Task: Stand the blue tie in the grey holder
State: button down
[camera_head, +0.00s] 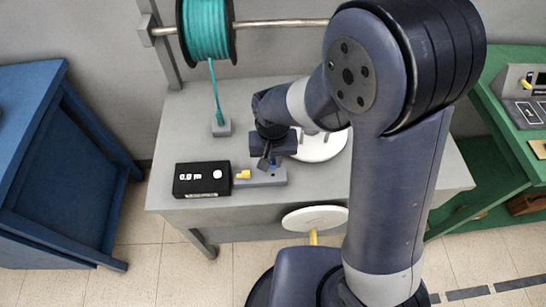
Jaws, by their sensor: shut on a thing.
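The grey holder (267,180) is a low block on the grey table, just right of a black box. A small yellow piece (243,175) sits at its left end. My gripper (267,163) points down over the holder's right part and is shut. A small bit of blue, the blue tie (274,164), shows at the fingertips. Most of it is hidden by the fingers, and I cannot tell whether its lower end touches the holder.
The black box (202,179) with a display reading "0.0 m" stands left of the holder. A teal cable runs from a spool (207,30) to a small grey block (221,128). A blue table (30,170) stands left, a green one (500,160) right.

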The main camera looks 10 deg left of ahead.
aim_at(273, 175)
jog(key=shift+f, duration=0.75)
jog(key=shift+f+b, duration=0.15)
jog(key=shift+b, duration=0.2)
jog(key=shift+f+b, duration=0.8)
jog(key=shift+f, duration=0.15)
jog(key=shift+f+b, duration=0.55)
jog(key=shift+f, duration=0.1)
jog(key=c, duration=1.3)
grip_release()
jog(key=shift+c, duration=0.2)
jog(key=shift+r, duration=0.1)
notch_tip(273, 175, up, 11)
jog(key=shift+f, duration=0.15)
